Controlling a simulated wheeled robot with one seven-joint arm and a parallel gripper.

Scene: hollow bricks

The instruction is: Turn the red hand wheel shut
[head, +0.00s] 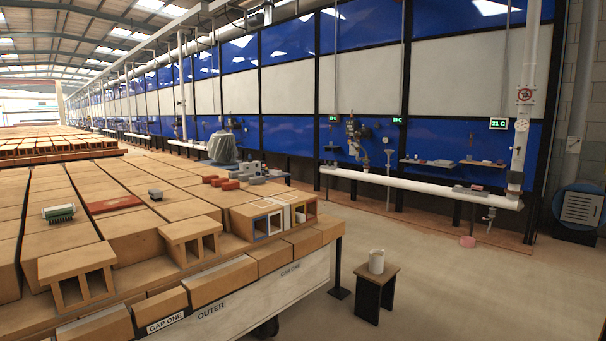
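I cannot make out a red hand wheel for certain in the head view. A small grey valve or tap (489,214) hangs under the right end of the white wall pipe (425,188). Its handle is too small to tell its colour or setting. A cluster of metal fittings (355,135) is on the wall further left; no red wheel is clear on it. My gripper is not in view.
A long bench of hollow bricks (203,239) fills the left, with a brush (58,213) on it. A stool (376,292) bearing a white mug (376,261) stands by its corner. A pink pan (467,241) is on the floor.

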